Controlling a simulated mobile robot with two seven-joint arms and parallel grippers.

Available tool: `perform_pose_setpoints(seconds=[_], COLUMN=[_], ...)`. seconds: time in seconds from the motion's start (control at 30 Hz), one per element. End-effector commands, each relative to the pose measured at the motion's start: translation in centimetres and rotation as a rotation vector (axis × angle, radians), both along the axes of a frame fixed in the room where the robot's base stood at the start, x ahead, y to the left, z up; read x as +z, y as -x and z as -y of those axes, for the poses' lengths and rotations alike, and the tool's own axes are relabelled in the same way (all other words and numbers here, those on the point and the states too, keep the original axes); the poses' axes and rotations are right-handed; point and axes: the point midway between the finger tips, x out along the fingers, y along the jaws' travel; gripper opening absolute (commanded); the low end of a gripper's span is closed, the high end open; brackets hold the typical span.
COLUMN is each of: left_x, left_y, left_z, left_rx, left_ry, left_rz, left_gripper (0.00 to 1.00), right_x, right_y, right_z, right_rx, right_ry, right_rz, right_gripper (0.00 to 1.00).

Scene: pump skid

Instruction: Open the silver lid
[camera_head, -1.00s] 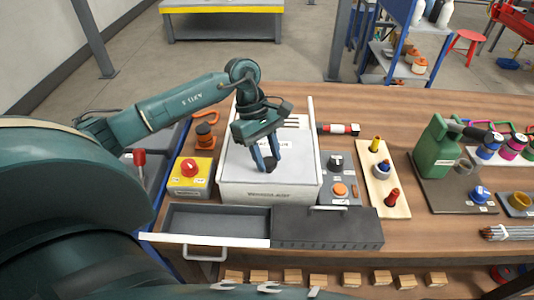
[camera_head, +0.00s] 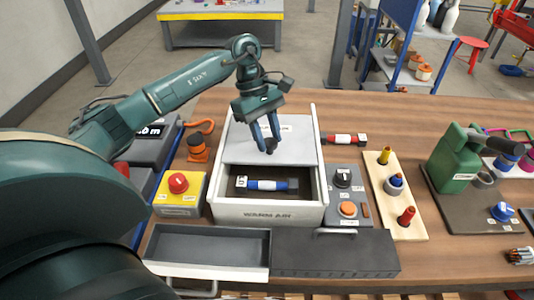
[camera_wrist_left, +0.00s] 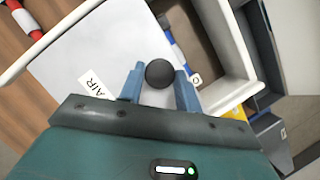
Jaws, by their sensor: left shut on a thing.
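The silver lid (camera_head: 240,147) is a flat sliding plate on the white box (camera_head: 268,214). It sits back along the box's side rails, so the front part of the box is uncovered. A blue, white and black cylinder (camera_head: 266,184) lies inside the opening. My left gripper (camera_head: 268,142) is shut on the lid's dark round knob (camera_head: 270,147). In the left wrist view the knob (camera_wrist_left: 159,73) sits between the blue fingers (camera_wrist_left: 160,88), with the lid (camera_wrist_left: 105,52) under them. My right gripper is not in view.
A yellow box with a red button (camera_head: 179,182) stands left of the white box. A grey control panel (camera_head: 345,200) and a peg board (camera_head: 392,195) stand to its right. A dark tray (camera_head: 210,243) lies in front. A red and white cylinder (camera_head: 344,139) lies behind right.

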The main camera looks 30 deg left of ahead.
Motion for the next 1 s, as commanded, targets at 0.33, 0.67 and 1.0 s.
perform_pose_setpoints(seconds=[0.33,0.67,1.0], left_x=[-0.1,0.0,0.0], left_y=[-4.1,-4.6,-4.6], left_z=[-2.4,-2.9,-2.8], left_rx=[0.002,0.0,0.0], left_ry=[0.0,-0.001,-0.001], left_rz=[0.0,-0.002,-0.002], left_gripper=[0.0,0.0,0.47], right_x=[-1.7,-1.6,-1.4], right_y=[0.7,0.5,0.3], right_z=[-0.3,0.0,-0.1], right_rx=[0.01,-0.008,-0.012], right_ry=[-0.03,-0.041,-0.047], right_rz=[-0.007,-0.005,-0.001], right_gripper=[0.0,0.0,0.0])
